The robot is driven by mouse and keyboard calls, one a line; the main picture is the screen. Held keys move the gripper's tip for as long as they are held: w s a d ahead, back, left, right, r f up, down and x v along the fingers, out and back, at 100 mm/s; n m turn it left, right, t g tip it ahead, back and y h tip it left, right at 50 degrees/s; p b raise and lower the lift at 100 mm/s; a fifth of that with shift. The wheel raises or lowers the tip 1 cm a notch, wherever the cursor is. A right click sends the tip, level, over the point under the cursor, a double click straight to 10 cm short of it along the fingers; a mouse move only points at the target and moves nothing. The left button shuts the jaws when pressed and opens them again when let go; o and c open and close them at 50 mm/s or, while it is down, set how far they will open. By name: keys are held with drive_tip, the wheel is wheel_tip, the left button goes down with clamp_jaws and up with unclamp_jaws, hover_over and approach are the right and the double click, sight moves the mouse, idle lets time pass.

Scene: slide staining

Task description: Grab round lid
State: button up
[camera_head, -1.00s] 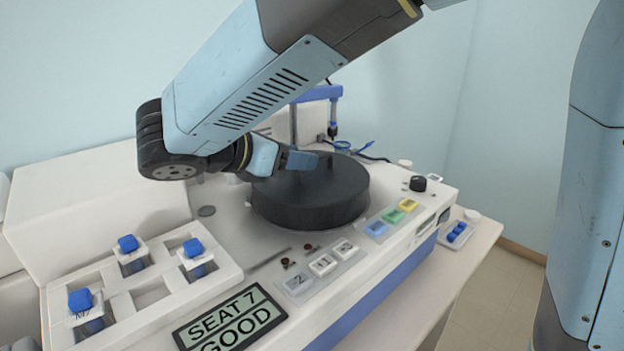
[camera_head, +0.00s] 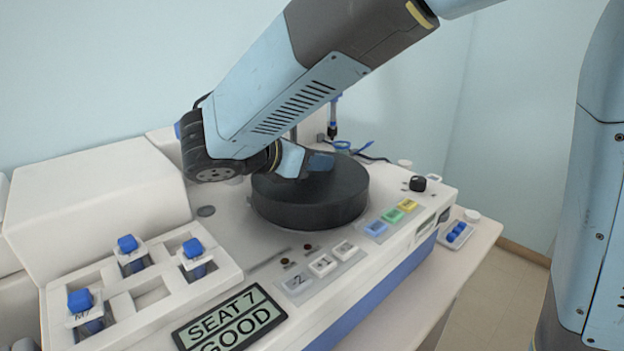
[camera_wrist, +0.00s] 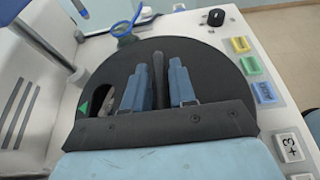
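The round lid (camera_head: 308,206) is a black disc on top of the white machine. It also fills the middle of the wrist view (camera_wrist: 222,78). My gripper (camera_head: 320,162) is over the lid's top, reaching in from the left. In the wrist view its two blue fingers (camera_wrist: 160,72) stand apart, with the lid's dark upright grip (camera_wrist: 160,85) between them. I cannot tell whether either finger touches the grip. In the head view the fingertips hide the grip. A dark opening with a green triangle beside it shows at the lid's left in the wrist view.
A rack (camera_head: 222,268) with blue-capped jars stands at the front left. Numbered and coloured buttons (camera_head: 376,229) and a black knob (camera_head: 418,184) lie front and right of the lid. A blue-tipped nozzle (camera_head: 333,130) and cable are behind it. A display reads SEAT 7 GOOD.

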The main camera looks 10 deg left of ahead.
clamp_jaws()
